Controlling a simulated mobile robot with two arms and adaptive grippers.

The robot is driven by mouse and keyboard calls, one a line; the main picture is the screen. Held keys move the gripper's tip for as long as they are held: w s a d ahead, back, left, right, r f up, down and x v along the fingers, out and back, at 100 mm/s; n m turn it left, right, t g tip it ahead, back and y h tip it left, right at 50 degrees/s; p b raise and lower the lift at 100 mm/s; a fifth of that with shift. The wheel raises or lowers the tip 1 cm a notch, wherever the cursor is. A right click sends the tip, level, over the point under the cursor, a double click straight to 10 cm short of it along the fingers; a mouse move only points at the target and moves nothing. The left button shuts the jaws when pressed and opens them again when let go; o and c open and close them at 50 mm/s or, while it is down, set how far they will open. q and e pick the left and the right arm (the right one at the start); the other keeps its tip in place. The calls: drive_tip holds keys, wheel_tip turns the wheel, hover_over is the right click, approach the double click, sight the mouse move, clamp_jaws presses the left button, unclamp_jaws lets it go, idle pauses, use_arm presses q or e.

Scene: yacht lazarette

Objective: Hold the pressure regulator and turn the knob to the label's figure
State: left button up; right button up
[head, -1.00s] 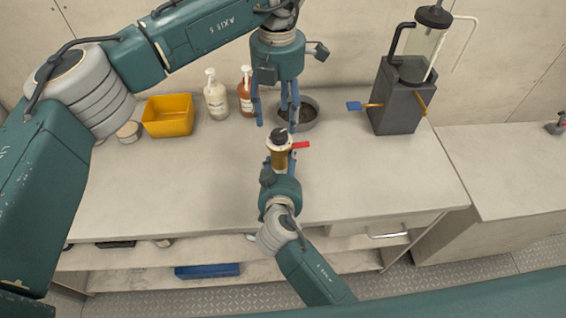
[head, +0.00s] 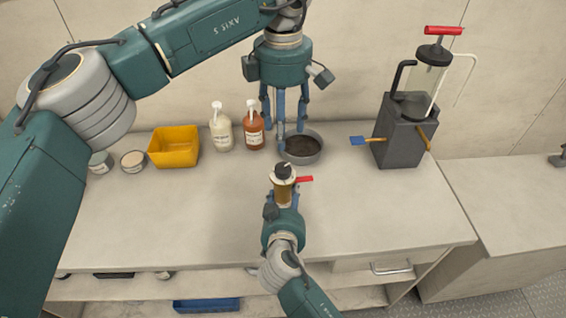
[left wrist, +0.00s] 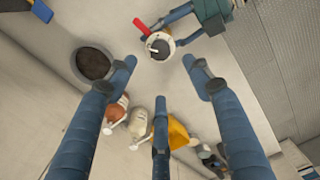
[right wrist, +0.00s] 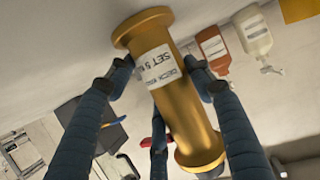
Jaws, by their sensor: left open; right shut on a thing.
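The pressure regulator is a brass cylinder (head: 284,190) with a pale top, a dark knob (head: 283,171) and a red lever (head: 305,179). My right gripper (head: 284,206) is shut around its body and holds it upright over the bench. In the right wrist view the brass body (right wrist: 180,110) carries a white label (right wrist: 158,66) reading "SET 5"; the rest is unclear. My left gripper (head: 283,127) is open and empty, pointing down, above and behind the knob. In the left wrist view the regulator's top (left wrist: 153,44) lies beyond the open fingers, apart from them.
A round grey bowl with dark contents (head: 302,148) stands behind the regulator. An orange bottle (head: 254,137), a white bottle (head: 221,130) and a yellow bin (head: 174,147) are to its left. A dark block with a clear cylinder (head: 398,135) stands right. The front bench is clear.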

sight(283, 167)
use_arm(q)
wheel_tip(283, 167, down, 12)
drive_tip(key=shift+r, duration=0.1)
idle(0.5)
drive_tip(key=c, duration=1.2)
